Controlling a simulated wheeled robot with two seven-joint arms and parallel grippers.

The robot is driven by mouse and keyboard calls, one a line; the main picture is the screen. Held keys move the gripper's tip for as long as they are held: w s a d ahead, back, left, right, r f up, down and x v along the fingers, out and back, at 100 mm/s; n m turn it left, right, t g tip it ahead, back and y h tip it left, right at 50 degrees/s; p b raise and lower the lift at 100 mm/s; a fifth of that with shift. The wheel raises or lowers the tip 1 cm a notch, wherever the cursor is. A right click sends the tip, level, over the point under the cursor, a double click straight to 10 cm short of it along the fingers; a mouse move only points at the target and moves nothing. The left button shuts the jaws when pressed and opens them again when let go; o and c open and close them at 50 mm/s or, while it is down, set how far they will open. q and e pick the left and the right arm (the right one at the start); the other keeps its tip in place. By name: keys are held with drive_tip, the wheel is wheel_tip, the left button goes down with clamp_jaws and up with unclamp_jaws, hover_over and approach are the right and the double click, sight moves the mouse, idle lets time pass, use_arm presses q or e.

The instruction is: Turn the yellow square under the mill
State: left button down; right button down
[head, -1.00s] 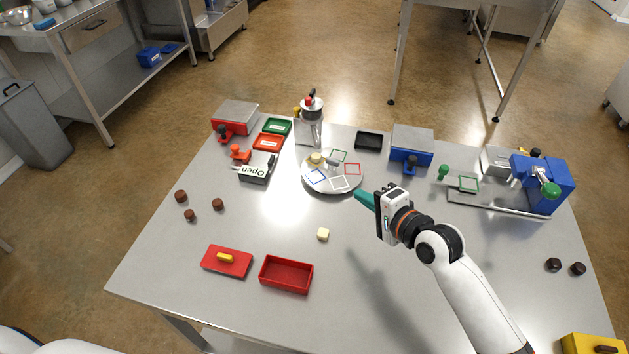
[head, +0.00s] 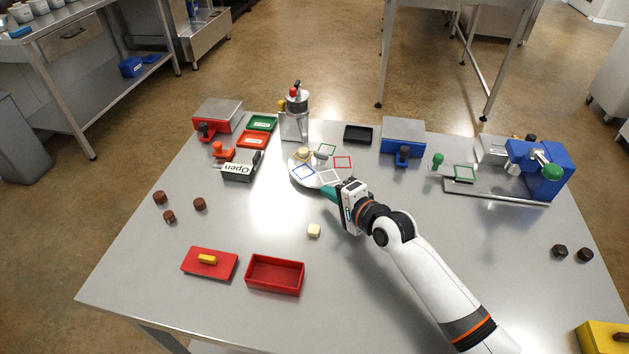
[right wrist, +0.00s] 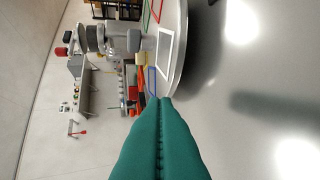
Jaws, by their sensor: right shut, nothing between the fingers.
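The round turntable (head: 296,180) carries outlined squares: green (head: 327,150) at the back, red (head: 343,162) at the right, white (head: 329,177) at the front and blue (head: 303,172) at the front left. A pale yellow piece (head: 304,154) sits at its back left; I cannot make out a yellow outline there. The silver mill (head: 295,118) with a red knob stands behind it. My right gripper (head: 328,191) is shut and empty at the turntable's front rim, near the white square; its teal fingers (right wrist: 160,140) show pressed together in the right wrist view. Contact is unclear. My left gripper is out of view.
A cream cube (head: 314,230) and an open red box (head: 275,274) lie in front. The table right of my arm is largely clear.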

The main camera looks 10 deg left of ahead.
approach(297, 170)
drive_tip(key=x, duration=0.3)
drive_tip(key=shift+w+d+f+b, duration=0.1)
drive_tip(key=shift+d+f+b, duration=0.1)
drive_tip(key=shift+f+b, duration=0.1)
drive_tip(key=shift+r, duration=0.1)
drive_tip(key=shift+w+a+b, duration=0.3)
drive_tip(key=shift+a+b, duration=0.05)
drive_tip(key=shift+a, duration=0.4)
drive_tip(key=shift+d, duration=0.1)
